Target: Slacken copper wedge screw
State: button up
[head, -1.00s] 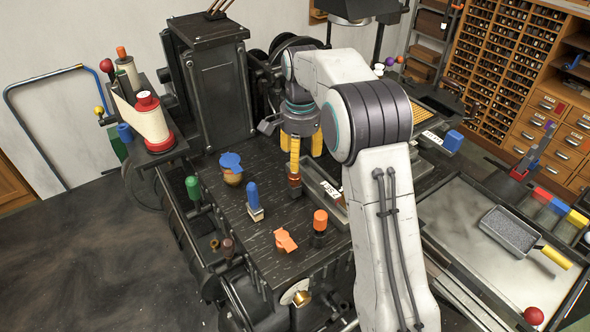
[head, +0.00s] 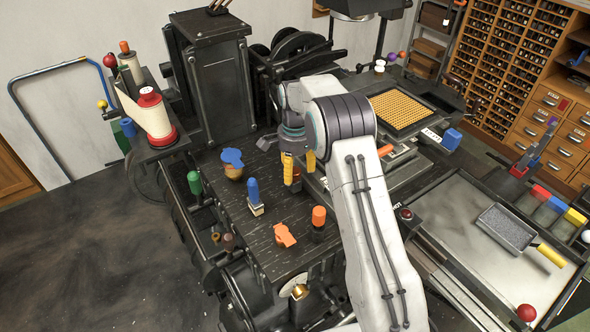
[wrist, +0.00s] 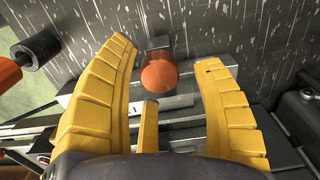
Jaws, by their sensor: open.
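Nothing is held.
An orange-capped post (head: 319,216), an orange lever (head: 285,236) and a blue-handled tool (head: 253,195) stand on the dark bench top (head: 270,215) close by. A blue knob (head: 232,157) is further left. A tray of yellow pieces (head: 402,108) lies behind my arm.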

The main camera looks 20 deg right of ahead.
jog(key=shift+f, duration=0.45)
jog(key=c, duration=1.2)
